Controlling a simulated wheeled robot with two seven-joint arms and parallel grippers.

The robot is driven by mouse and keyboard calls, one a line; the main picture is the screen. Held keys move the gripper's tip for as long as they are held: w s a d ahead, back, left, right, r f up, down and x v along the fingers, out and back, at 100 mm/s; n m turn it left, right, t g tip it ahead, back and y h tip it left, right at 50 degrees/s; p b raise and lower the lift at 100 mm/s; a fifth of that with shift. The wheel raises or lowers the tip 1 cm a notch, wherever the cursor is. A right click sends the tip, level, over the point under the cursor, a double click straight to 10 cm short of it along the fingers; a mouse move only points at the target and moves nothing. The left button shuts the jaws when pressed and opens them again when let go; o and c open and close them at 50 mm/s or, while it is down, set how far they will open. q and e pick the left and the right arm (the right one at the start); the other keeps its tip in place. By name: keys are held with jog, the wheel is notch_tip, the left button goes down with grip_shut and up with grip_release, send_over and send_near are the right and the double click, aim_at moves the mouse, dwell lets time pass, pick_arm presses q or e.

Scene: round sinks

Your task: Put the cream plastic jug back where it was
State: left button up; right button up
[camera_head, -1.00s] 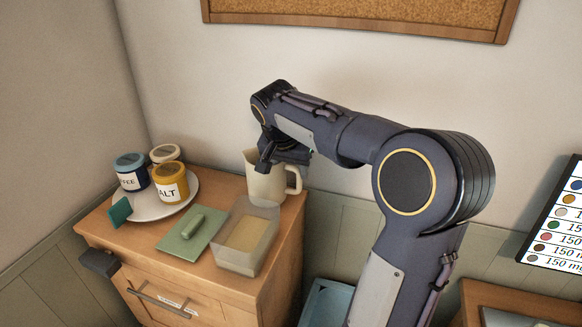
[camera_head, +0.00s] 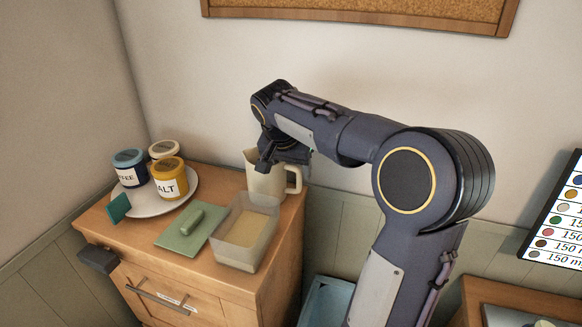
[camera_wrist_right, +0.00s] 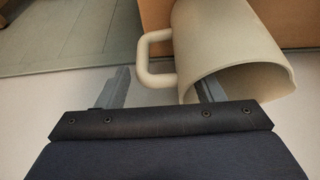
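The cream plastic jug (camera_head: 268,181) is upright at the back right corner of the wooden cabinet top (camera_head: 225,290), its handle to the right. The tray hides part of its base, so I cannot tell whether it rests fully on the wood. My right gripper (camera_head: 270,162) is at the jug's rim. In the right wrist view, the jug (camera_wrist_right: 232,45) shows its open mouth, and its handle lies between the two spread fingers of my right gripper (camera_wrist_right: 163,88). The right finger overlaps the jug's mouth; the left finger is clear of the handle. My left gripper is not in view.
A translucent tray (camera_head: 240,257) stands just in front of the jug. A wall is close behind. A blue bin (camera_head: 325,300) is right of the cabinet.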

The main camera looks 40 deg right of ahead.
jog(key=shift+o, duration=1)
jog(key=v, duration=0.8)
jog(key=shift+d, duration=0.1)
